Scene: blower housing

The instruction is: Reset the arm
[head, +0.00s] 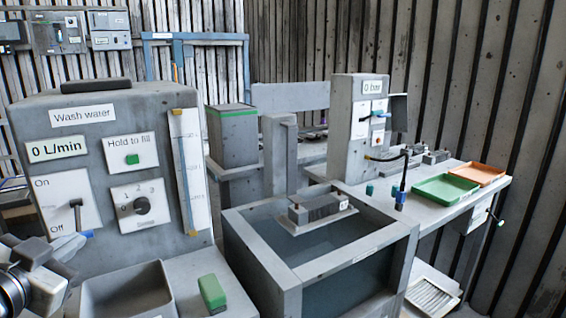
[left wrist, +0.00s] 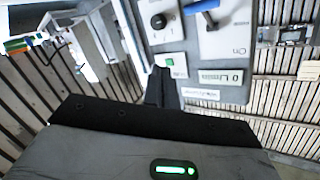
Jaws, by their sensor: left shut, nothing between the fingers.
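My left gripper (head: 62,250) is at the lower left of the head view, just in front of the wash water panel (head: 100,100). Its fingers are shut and empty; they show as a dark shape in the left wrist view (left wrist: 161,88). The panel's lever (head: 76,214) hangs down towards "Off", and its blue handle (head: 86,235) is close to my fingers in the head view. I cannot tell whether they touch. The blue handle also shows at the top of the left wrist view (left wrist: 202,6). The display (head: 56,149) reads 0 L/min. My right gripper is not in view.
The panel also has a green button (head: 132,159) and a dial (head: 142,205). A grey open bin (head: 167,285) and a green-topped block (head: 212,292) stand below it. A water tank (head: 290,275) is in the middle. Green (head: 443,203) and orange (head: 477,182) trays lie on the right bench.

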